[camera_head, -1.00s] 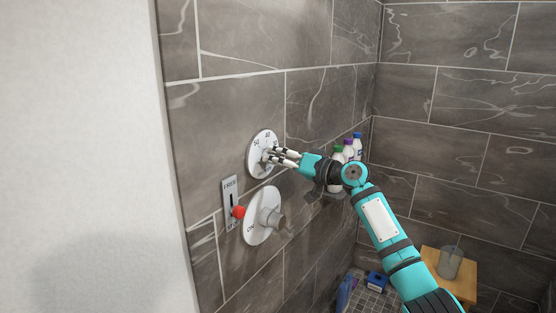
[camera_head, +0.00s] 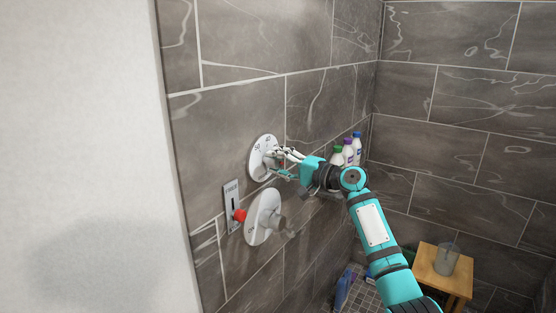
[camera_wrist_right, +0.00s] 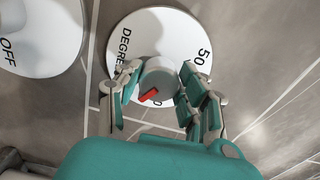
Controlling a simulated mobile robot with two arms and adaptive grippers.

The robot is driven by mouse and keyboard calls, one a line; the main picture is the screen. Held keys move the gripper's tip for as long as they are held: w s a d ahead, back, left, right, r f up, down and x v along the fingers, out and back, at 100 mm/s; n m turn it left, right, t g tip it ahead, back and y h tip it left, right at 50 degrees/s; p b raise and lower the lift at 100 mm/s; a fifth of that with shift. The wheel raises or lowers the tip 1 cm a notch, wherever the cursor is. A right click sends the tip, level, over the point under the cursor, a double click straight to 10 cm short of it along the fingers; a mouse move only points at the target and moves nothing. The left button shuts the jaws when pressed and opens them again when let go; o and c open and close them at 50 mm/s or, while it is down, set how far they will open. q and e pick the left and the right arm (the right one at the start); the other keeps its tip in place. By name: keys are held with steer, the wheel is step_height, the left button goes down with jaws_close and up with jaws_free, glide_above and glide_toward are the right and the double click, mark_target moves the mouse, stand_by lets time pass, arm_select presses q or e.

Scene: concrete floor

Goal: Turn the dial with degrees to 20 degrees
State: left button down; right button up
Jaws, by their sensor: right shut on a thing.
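The degree dial is a white round plate (camera_head: 258,163) on the tiled wall, with numbers such as 50 near its top in the head view. In the right wrist view the plate (camera_wrist_right: 150,28) shows "50" and "DEGREES", and its grey knob (camera_wrist_right: 158,72) carries a red pointer mark (camera_wrist_right: 149,96). My right gripper (camera_head: 277,162) is at the dial from the right. In the wrist view its fingers (camera_wrist_right: 155,88) are on both sides of the knob, shut on it. The lower part of the plate is hidden by my gripper. My left gripper is not in view.
Below the dial are a second white round plate with a grey knob (camera_head: 263,218) and a slider plate with a red knob (camera_head: 239,215). Several bottles (camera_head: 347,153) stand on a shelf behind my right wrist. A wooden stool (camera_head: 428,265) bears a grey cup (camera_head: 447,260).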

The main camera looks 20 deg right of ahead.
steer(key=shift+m, duration=0.3)
stand_by(0.4)
steer(key=o, duration=1.1)
steer(key=shift+d, duration=0.1)
steer(key=shift+o, duration=0.2)
steer(key=v, duration=1.2)
